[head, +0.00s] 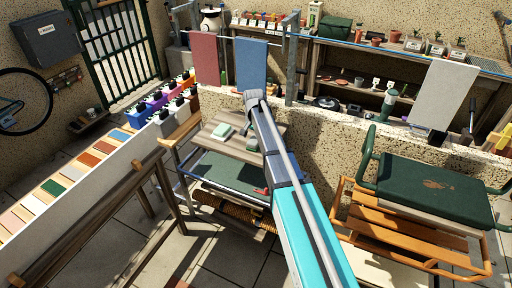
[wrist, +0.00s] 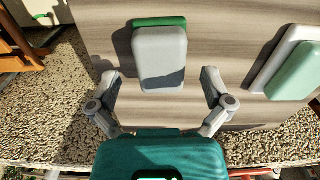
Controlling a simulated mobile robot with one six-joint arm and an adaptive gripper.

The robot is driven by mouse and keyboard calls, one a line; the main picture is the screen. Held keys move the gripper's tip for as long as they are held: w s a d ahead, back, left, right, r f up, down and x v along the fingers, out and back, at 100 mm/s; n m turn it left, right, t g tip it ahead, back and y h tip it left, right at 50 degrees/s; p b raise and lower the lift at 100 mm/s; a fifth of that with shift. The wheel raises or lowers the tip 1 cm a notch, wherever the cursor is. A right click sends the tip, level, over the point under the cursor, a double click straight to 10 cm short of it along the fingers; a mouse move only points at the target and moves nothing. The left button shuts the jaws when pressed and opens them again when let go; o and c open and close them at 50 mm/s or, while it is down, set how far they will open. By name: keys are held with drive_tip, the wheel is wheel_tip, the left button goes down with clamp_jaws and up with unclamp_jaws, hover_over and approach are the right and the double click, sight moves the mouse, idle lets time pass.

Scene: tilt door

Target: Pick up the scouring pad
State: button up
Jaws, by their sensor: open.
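The scouring pad (wrist: 160,58), a rounded grey block with a green strip (wrist: 159,22) along its far edge, lies on a wood-grain board (wrist: 225,40) in the wrist view. In the head view it seems to be the small dark block (head: 253,144) beside my arm. My gripper (wrist: 160,76) is open and empty, its fingers spread on either side of the pad's near part with gaps on both sides. I cannot tell its height above the board.
A pale green block on a white dish (wrist: 287,70) lies right of the pad in the wrist view; it also shows in the head view (head: 222,130). A speckled wall (head: 325,143) stands close behind the board. Blue (head: 251,62) and red towels (head: 204,60) hang above.

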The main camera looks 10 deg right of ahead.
drive_tip(key=shift+f+b, duration=0.85)
drive_tip(key=shift+f, duration=0.25)
drive_tip(key=c, duration=1.1)
